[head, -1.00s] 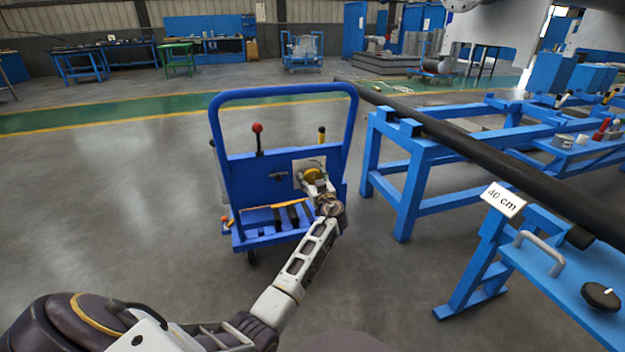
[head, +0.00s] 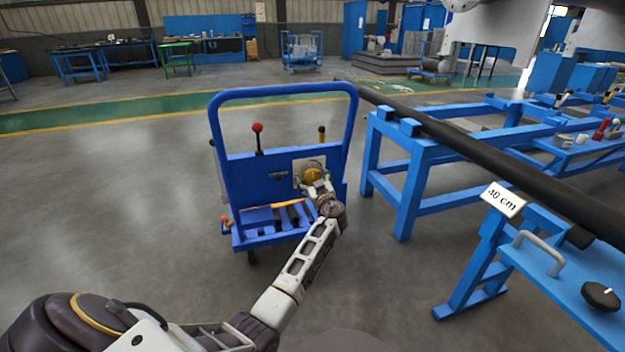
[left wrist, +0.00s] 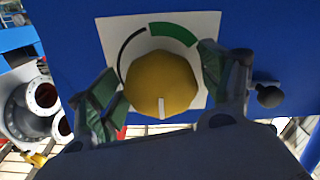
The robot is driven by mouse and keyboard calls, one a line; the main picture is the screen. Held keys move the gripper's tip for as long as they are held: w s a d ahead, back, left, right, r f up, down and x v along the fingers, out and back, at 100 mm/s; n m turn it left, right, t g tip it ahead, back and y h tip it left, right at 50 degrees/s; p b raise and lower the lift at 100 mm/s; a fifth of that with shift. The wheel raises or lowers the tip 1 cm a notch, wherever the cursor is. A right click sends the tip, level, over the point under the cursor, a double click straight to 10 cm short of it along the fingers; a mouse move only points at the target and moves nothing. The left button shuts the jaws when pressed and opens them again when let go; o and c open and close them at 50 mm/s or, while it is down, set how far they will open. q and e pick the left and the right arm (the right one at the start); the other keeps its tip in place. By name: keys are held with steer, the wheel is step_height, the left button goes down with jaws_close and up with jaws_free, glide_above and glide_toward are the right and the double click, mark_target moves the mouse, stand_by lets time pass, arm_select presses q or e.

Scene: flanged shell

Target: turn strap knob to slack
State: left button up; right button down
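The strap knob is a yellow faceted knob (left wrist: 160,80) on a white plate (left wrist: 203,22) on the blue cart panel. Its white mark points toward the bottom of the left wrist view, away from the green arc (left wrist: 174,33) at upper right and the black arc (left wrist: 130,46) at upper left. My left gripper (left wrist: 160,82) is open, with one green-padded finger on each side of the knob. I cannot tell whether either finger touches it. In the head view the knob (head: 313,175) shows just beyond my left gripper (head: 316,183). My right gripper is out of view.
The blue cart (head: 235,183) has a red-topped lever (head: 257,128), a small black handle (left wrist: 268,96) on its panel and dark items on its shelf. Blue stands (head: 408,185) carrying a long black bar (head: 480,145) stand to the right. The floor at left is clear.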

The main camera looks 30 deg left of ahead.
arm_select(q)
steer(key=shift+r, duration=0.1)
stand_by(0.3)
steer(key=shift+s+d, duration=0.15)
steer(key=shift+d, duration=0.05)
steer(key=v, duration=1.1)
steer(key=shift+s+d, duration=0.2)
stand_by(0.3)
steer(key=s+d+f+m+g+h, duration=0.2)
steer(key=s+f+m+g+h, duration=0.35)
steer(key=s+f, duration=1)
steer(key=s+d+m+g+h, duration=0.1)
steer(key=s+d+m+h, duration=0.3)
steer(key=s, duration=0.5)
steer(key=s+d+m+g+h+p, duration=0.1)
steer(key=s+d+m+h, duration=0.3)
steer(key=s+d, duration=0.5)
steer(key=shift+s+f+m+g, duration=0.35)
steer(key=shift+s+f+m, duration=0.15)
steer(key=shift+s+m, duration=0.1)
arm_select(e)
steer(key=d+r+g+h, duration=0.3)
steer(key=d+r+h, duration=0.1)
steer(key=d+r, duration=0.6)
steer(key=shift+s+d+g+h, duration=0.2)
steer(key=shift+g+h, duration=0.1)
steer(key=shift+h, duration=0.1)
